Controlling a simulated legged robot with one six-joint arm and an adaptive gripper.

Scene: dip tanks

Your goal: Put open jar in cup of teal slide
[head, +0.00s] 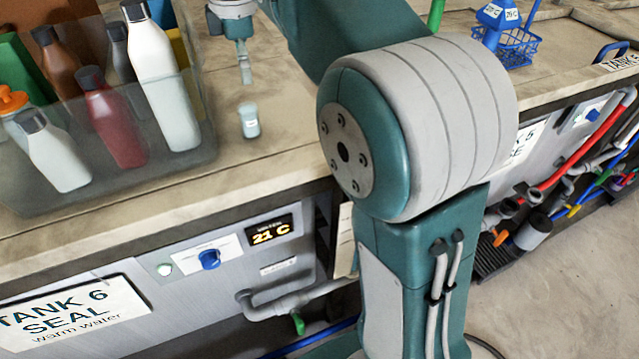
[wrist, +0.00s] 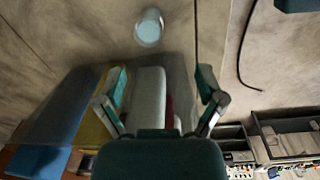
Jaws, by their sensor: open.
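A small clear jar (head: 249,121) with a pale blue content and a white label stands upright on the counter. In the wrist view the jar (wrist: 148,27) shows from above as a pale blue disc, beyond the fingertips. My gripper (head: 244,68) points down just behind the jar in the head view, apart from it. In the wrist view my gripper (wrist: 162,76) has its fingers spread wide with nothing held between them. I cannot make out a teal slide or its cup in either view.
A translucent bin (head: 195,150) holding several bottles stands left of the jar. A blue wire basket (head: 518,48) stands at the back right. My arm hides the middle of the counter. The counter's front edge runs above a Tank 6 panel (head: 75,315).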

